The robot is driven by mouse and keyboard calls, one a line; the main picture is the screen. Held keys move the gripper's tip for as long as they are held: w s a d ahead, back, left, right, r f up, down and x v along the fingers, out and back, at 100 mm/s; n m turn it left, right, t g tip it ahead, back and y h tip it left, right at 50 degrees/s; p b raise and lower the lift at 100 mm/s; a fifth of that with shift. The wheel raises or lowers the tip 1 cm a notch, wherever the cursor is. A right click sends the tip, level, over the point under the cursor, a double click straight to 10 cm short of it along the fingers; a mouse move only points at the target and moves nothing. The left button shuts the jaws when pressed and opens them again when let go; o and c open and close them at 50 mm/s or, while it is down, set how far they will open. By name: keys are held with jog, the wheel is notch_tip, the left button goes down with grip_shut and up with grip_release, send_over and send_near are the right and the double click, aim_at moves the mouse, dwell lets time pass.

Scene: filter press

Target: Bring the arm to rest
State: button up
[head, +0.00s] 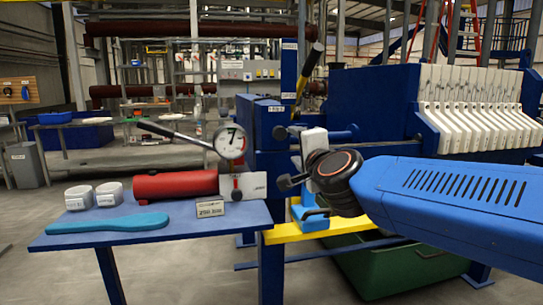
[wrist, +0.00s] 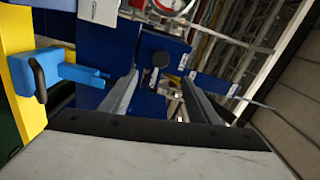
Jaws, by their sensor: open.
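My gripper (wrist: 160,77) is open in the wrist view, its two grey fingers apart with nothing held between them. Beyond the fingers are the blue press frame and a round black knob (wrist: 160,58), apart from them as far as I can tell. In the head view my blue arm reaches in from the right to a black wrist joint in front of the press frame (head: 272,130). The fingers are small and partly hidden there.
A blue side table (head: 170,222) holds a red cylinder (head: 175,185), a gauge (head: 230,140), two white pots and a teal tool (head: 108,222). A blue bracket (head: 310,215) with a black handle sits at the yellow beam (head: 355,228). White filter plates (head: 480,110) stand right.

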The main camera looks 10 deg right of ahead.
jog(key=s+f+n+g+y, duration=0.1)
jog(key=s+f+n+g, duration=0.55)
jog(key=f, duration=0.55)
jog(key=s+f+n+g+y, duration=0.1)
jog(key=s+f+n+g, duration=0.2)
jog(key=s+f+n, duration=0.65)
jog(key=s+d+f+g+h, duration=0.2)
jog(key=s+d+f+g, duration=0.1)
jog(key=s+d+f, duration=0.4)
jog(key=s+f, duration=0.2)
jog(key=s, duration=0.1)
jog(key=shift+s+f+g, duration=0.35)
